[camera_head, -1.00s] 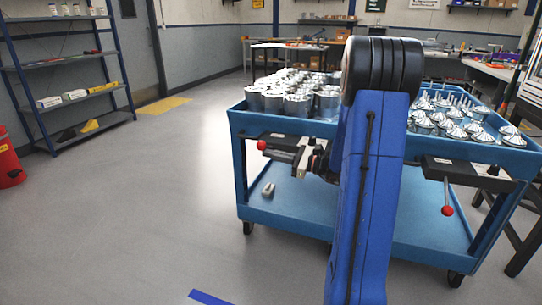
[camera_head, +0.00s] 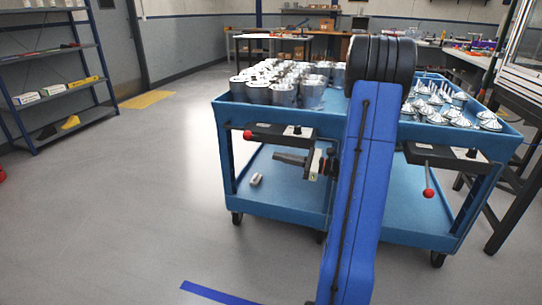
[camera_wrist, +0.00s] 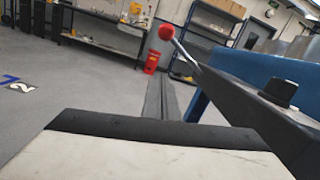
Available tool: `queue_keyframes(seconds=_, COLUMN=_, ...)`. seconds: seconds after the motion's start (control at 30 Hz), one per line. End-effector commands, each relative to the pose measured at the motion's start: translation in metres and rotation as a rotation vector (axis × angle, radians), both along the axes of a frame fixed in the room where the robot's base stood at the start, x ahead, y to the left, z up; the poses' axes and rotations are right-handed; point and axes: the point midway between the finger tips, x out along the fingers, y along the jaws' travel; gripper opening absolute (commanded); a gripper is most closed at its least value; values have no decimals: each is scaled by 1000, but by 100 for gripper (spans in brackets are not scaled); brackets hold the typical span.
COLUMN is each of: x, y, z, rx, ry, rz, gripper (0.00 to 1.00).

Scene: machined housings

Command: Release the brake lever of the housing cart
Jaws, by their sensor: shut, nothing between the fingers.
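The blue cart (camera_head: 232,113) carries silvery cylindrical housings (camera_head: 284,93) at left. Under its left rim is a black brake box with a dark knob (camera_head: 293,130). The left brake lever ends in a red ball (camera_head: 247,134) and points left, nearly level in the head view. In the wrist view the red ball (camera_wrist: 166,31) and its metal rod stand ahead, beyond the black box (camera_wrist: 245,105). My gripper (camera_head: 281,158) is shut and empty, below the left box, apart from the ball. Its pale and dark front (camera_wrist: 150,132) fills the bottom of the wrist view.
A second lever with a red ball (camera_head: 428,193) hangs down at right, below conical parts (camera_head: 447,105). My arm hides the cart's middle. A small pale block (camera_head: 256,180) lies on the lower shelf. Floor to the left is open, up to a shelf rack (camera_head: 52,88).

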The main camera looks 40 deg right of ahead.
Motion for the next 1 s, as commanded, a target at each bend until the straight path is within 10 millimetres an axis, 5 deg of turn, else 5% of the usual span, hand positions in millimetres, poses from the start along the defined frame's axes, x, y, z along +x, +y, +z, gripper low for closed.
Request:
queue_keyframes(seconds=0.8, x=-10, y=-8, z=-1, rx=-1, ry=1, rz=1, gripper=0)
queue_keyframes(seconds=1.0, x=-13, y=29, z=8, rx=-72, ry=12, rz=80, gripper=0)
